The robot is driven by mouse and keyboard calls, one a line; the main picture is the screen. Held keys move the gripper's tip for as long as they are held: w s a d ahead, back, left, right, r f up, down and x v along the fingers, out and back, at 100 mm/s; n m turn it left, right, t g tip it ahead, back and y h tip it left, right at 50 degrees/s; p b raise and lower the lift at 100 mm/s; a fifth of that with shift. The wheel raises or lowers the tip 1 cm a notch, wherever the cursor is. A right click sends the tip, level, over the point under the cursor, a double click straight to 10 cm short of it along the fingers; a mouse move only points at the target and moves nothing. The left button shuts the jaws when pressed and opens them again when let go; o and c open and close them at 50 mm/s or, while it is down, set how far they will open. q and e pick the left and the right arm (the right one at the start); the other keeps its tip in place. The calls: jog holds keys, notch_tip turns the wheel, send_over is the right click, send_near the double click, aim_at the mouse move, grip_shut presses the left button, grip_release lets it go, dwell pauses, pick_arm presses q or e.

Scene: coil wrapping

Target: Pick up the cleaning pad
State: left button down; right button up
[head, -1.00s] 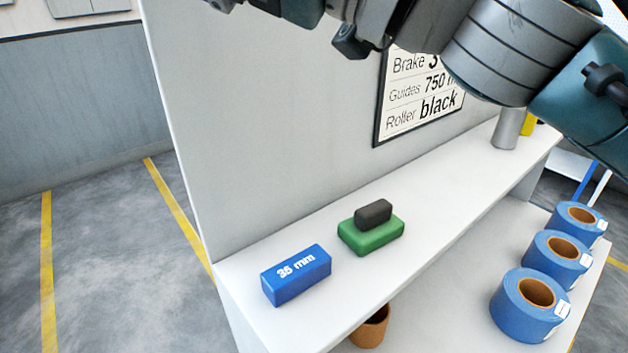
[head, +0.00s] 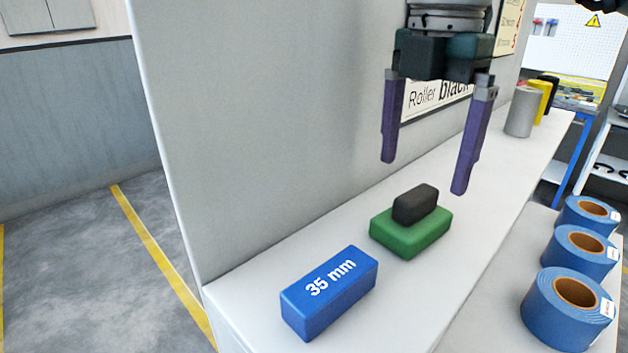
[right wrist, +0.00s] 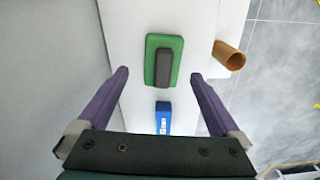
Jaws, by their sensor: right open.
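The cleaning pad is a green block (head: 411,236) with a smaller dark grey block (head: 415,204) on top, lying on the white shelf. In the right wrist view the green block (right wrist: 177,48) and its dark top (right wrist: 164,68) lie ahead, between the lines of the fingers. My right gripper (head: 426,178) is open and empty, its two purple fingers pointing down above the pad and apart from it. The fingers also show in the right wrist view (right wrist: 158,72). My left gripper is not in view.
A blue block marked 35 mm (head: 330,292) lies beside the pad on the white shelf (head: 335,235). A grey wall panel (head: 270,120) stands behind. Blue tape rolls (head: 568,308) sit on a lower surface at right. A grey cylinder (head: 521,112) stands at the shelf's far end.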

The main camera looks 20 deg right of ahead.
aim_at(418, 193)
jog(key=shift+s+f, duration=0.1)
jog(key=shift+f, duration=0.25)
jog(key=shift+f+p, duration=0.3)
jog(key=shift+p, duration=0.1)
jog(key=shift+s+a+f+p, duration=0.1)
jog(key=shift+s+f+p, duration=0.1)
jog(key=shift+f+p, duration=0.4)
jog(key=shift+s+a+f+p, duration=0.1)
jog(key=shift+s+f+p, duration=0.1)
jog(key=shift+f+p, duration=0.35)
notch_tip(418, 193, down, 2)
jog(key=shift+w+f, duration=0.15)
jog(key=shift+f, duration=0.1)
jog(key=c, duration=1.3)
jog(key=shift+r, duration=0.1)
